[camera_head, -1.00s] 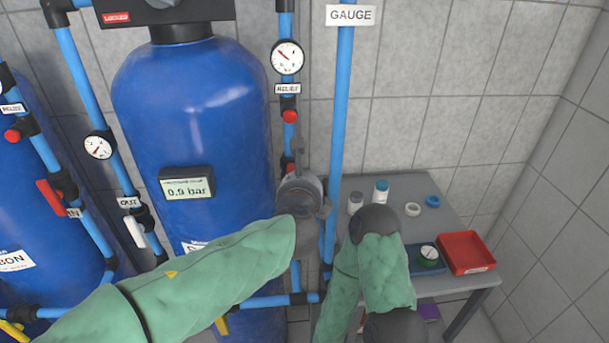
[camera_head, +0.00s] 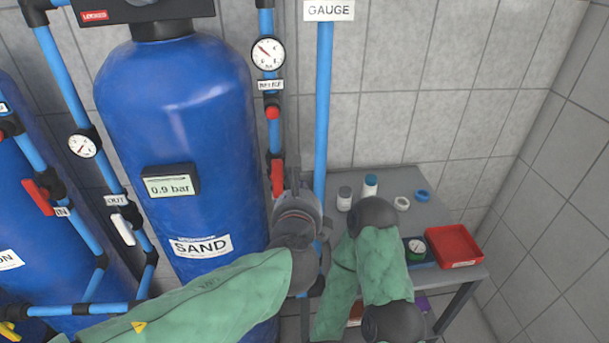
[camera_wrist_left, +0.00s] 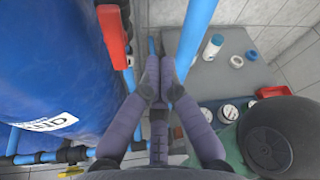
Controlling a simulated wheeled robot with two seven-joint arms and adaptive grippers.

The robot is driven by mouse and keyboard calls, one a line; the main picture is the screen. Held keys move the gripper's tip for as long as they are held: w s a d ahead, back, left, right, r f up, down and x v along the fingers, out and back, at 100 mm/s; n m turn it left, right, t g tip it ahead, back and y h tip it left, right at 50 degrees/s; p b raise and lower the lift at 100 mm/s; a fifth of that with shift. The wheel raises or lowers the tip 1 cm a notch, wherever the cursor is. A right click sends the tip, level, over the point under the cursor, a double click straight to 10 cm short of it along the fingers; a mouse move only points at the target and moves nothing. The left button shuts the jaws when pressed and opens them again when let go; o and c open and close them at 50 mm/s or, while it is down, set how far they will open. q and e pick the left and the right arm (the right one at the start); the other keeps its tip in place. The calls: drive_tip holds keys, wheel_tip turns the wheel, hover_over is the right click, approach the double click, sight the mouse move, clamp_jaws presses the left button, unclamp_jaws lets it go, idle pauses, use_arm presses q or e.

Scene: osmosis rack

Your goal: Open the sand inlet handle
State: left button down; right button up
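The sand tank is the large blue cylinder (camera_head: 180,120) with a SAND label (camera_head: 201,246). A red handle (camera_head: 278,178) sits upright on the blue pipe just right of the tank, below the RELIEF label. It shows large at the upper left in the left wrist view (camera_wrist_left: 112,35). My left gripper (camera_head: 295,168) is just right of this handle, apart from it, its fingers partly hidden by the wrist. In the left wrist view its fingertips (camera_wrist_left: 159,72) are together, with nothing seen between them. My right arm is folded at lower right; its gripper does not show.
A blue pipe (camera_head: 323,100) with a GAUGE label stands close to the right of my left gripper. A grey table (camera_head: 410,185) holds bottles, rings, a round gauge and a red tray (camera_head: 454,246). Another red handle (camera_head: 38,197) is at the left, by the IN label.

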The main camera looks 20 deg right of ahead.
use_arm(q)
drive_tip(key=shift+s+a, duration=1.1)
drive_tip(key=shift+s, duration=0.25)
idle(0.3)
